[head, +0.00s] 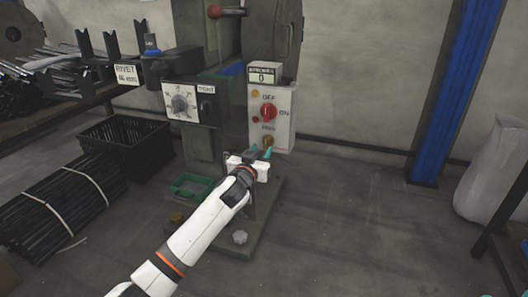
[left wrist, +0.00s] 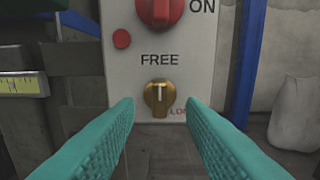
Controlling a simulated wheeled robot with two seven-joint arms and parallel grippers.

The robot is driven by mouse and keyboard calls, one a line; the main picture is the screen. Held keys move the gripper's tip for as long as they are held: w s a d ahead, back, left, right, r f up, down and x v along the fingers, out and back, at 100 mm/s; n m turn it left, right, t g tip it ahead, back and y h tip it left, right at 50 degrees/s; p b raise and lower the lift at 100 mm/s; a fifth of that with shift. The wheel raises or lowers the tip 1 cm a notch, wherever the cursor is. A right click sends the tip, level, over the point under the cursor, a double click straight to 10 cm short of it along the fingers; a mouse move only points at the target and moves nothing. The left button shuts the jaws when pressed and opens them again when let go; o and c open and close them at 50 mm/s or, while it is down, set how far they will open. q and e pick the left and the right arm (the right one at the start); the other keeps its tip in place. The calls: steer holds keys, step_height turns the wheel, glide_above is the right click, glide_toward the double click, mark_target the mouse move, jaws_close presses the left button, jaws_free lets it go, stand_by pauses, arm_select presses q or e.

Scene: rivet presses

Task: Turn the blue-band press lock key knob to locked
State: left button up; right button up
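The brass lock key knob (left wrist: 159,98) sits low on the white control panel (left wrist: 120,72), under the word FREE. Its pale mark stands upright, pointing at FREE. A red label to its lower right is partly hidden by a finger. In the head view the knob (head: 267,141) shows just above my left gripper (head: 260,153). My left gripper is open, its teal fingers (left wrist: 162,135) one on each side below the knob, with nothing between them. I cannot tell whether they touch it. A teal scrap at the bottom right edge of the head view looks like my right gripper.
A red OFF/ON switch (head: 268,112) sits above the knob, under a small display (head: 263,75). A grey dial box (head: 190,104) is to the left. A green tray (head: 192,188), black crate (head: 124,143) and bundled rods (head: 62,205) stand left.

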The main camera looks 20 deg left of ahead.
mark_target(265, 144)
arm_select(q)
steer(key=shift+w+b, duration=0.5)
steer(key=shift+w, duration=1.45)
jaws_close()
